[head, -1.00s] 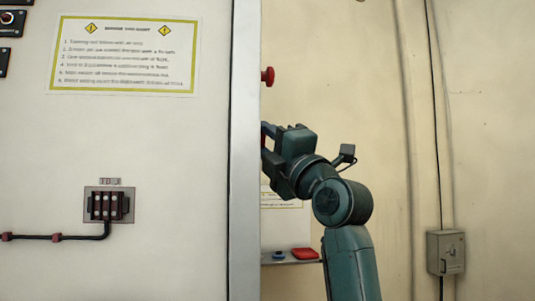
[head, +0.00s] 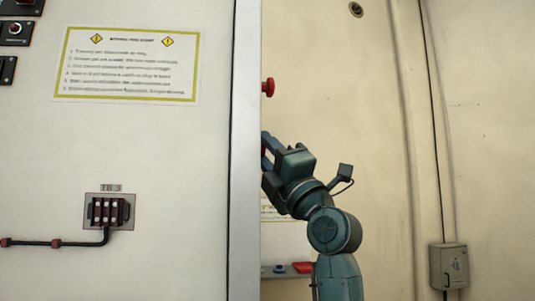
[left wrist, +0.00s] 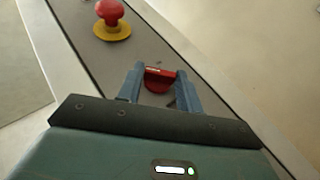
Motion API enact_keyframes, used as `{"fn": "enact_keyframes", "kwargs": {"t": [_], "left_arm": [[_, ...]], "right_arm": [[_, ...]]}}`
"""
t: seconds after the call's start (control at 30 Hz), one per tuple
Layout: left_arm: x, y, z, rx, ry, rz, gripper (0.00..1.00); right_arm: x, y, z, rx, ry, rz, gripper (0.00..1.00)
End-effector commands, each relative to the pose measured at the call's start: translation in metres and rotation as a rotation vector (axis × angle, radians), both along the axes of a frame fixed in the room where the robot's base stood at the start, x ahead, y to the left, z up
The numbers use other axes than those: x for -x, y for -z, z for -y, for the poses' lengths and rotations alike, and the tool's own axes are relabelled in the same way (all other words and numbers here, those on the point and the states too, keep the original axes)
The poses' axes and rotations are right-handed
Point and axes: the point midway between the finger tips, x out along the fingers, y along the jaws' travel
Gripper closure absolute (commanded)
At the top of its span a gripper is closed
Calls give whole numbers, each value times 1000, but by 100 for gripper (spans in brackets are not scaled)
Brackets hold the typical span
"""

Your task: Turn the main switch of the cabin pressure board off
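In the left wrist view a red turn switch (left wrist: 157,87) with a bar handle sits on a narrow grey panel (left wrist: 92,62). My left gripper (left wrist: 160,72) has a blue finger at either end of the handle. The handle fills the gap between the fingers. In the head view the left gripper (head: 268,150) reaches the hidden side face of the large pale cabinet (head: 160,150), with its fingertips partly behind the cabinet edge. My right gripper is in neither view.
A red mushroom button (left wrist: 111,13) on a yellow base stands close to the switch; it also shows in the head view (head: 268,87). A shelf with a red item (head: 303,267) lies below my arm. A grey box (head: 448,266) hangs on the right wall.

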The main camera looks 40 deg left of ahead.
Motion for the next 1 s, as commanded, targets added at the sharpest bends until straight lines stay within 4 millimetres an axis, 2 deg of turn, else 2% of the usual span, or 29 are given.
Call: {"fn": "enact_keyframes", "kwargs": {"t": [0.03,0.23,0.57,0.73,1.0], "left_arm": [[0,0,0,0,-1,1,60],[0,0,0,0,0,0,44],[0,4,4,-1,0,-1,44],[2,24,25,0,4,-2,44],[9,64,69,0,3,-2,44]], "right_arm": [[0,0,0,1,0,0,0],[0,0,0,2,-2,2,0],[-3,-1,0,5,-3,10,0],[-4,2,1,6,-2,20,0],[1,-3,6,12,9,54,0]]}}
